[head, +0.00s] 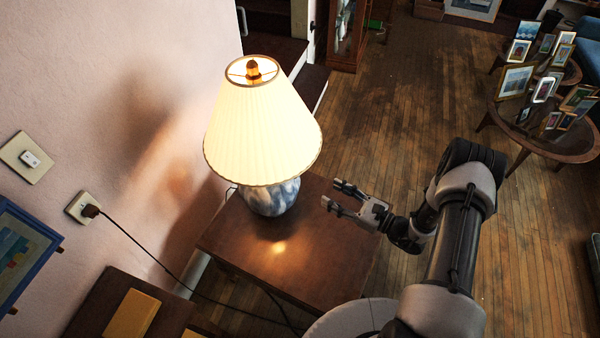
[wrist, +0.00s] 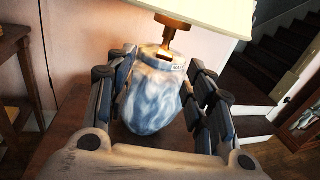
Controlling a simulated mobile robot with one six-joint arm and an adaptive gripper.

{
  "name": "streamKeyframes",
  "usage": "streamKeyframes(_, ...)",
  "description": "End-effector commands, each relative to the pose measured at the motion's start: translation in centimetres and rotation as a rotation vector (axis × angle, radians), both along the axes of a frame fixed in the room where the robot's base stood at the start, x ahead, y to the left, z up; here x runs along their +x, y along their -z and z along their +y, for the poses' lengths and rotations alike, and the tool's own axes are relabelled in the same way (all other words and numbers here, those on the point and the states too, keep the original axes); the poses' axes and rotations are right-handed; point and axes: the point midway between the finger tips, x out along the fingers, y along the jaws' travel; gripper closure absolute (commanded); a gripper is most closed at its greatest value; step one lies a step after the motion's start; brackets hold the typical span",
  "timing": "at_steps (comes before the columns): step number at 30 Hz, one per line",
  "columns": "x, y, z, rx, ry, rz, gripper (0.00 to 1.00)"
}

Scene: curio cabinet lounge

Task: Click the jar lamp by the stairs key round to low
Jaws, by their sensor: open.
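The jar lamp stands lit on a dark wooden side table (head: 325,235), with a pleated cream shade (head: 262,130) and a blue-and-white marbled jar base (head: 270,198). In the wrist view, the jar (wrist: 152,98) is upright straight ahead, with a brass stem (wrist: 170,40) rising from its top. A small glowing brass-orange part (wrist: 164,54) sits at the stem's foot, beside a small pale label (wrist: 178,66) too small to read surely. The key cannot be made out clearly. My gripper (head: 338,192) is open and empty, right of the jar and apart from it; its fingers (wrist: 160,62) flank the jar in the wrist view.
The shade (wrist: 210,12) overhangs the jar top. A wall switch (head: 28,158) and a socket (head: 84,207) with a plugged cord are at left. Stairs (wrist: 265,65) rise behind right. A round table (head: 545,140) of framed pictures stands far right. Wooden floor (head: 400,110) between is clear.

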Motion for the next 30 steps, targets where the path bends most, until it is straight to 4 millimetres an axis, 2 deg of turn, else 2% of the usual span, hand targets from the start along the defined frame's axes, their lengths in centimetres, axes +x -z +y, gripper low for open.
streamKeyframes(1, -0.2, 1.0, -0.3, 0.018, 0.032, 0.014, 0.52)
streamKeyframes(4, -0.3, 2.2, -0.8, 0.036, 0.073, 0.026, 0.52)
streamKeyframes(8, -0.1, 2.6, -0.7, 0.041, 0.089, 0.030, 0.52)
streamKeyframes(11, 0.6, 2.6, 0.1, 0.041, 0.086, 0.030, 0.52)
streamKeyframes(30, 9.4, 2.6, 9.9, 0.041, 0.084, 0.029, 0.52)
